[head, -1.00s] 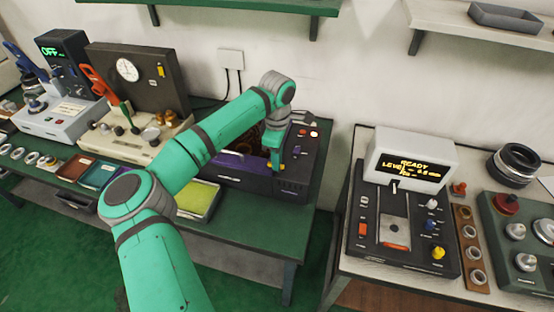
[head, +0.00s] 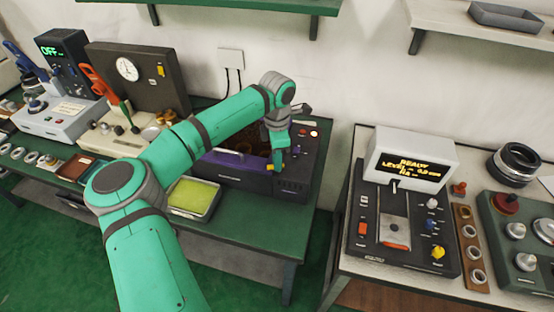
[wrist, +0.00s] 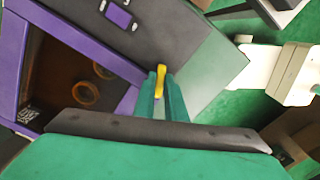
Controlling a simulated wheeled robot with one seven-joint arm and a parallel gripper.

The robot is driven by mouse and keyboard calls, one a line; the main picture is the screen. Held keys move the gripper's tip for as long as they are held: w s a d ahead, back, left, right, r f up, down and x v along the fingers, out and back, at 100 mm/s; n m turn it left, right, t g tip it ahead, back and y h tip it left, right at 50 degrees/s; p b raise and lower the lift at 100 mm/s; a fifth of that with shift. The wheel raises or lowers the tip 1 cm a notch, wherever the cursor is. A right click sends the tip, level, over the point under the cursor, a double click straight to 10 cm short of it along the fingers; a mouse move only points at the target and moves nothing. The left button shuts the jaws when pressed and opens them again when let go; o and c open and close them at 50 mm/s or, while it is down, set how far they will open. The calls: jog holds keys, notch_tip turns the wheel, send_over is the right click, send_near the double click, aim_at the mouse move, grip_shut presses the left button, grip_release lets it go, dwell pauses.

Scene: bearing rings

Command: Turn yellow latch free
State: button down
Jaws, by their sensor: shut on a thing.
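The yellow latch (wrist: 160,78) is a small bar on the edge of a dark machine with a purple-framed window (wrist: 25,65). In the wrist view my gripper (wrist: 163,90) has its two green fingers shut on the latch, and the latch's far end sticks out between them. In the head view my gripper (head: 278,158) is at the front right of the machine (head: 237,177), with a bit of yellow showing beside the fingertips. The latch's lower part is hidden by the fingers. Orange-brown rings (wrist: 85,95) show behind the window.
A beige device with a dial panel (head: 130,70) is further left.

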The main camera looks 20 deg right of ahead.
jog(key=n, duration=0.6)
jog(key=shift+s+n, duration=0.2)
jog(key=shift+n, duration=0.1)
jog(key=n, duration=0.6)
jog(key=shift+s+d, duration=0.15)
jog(key=shift+d, duration=0.05)
jog(key=c, duration=1.8)
grip_release()
notch_tip(320, 180, up, 11)
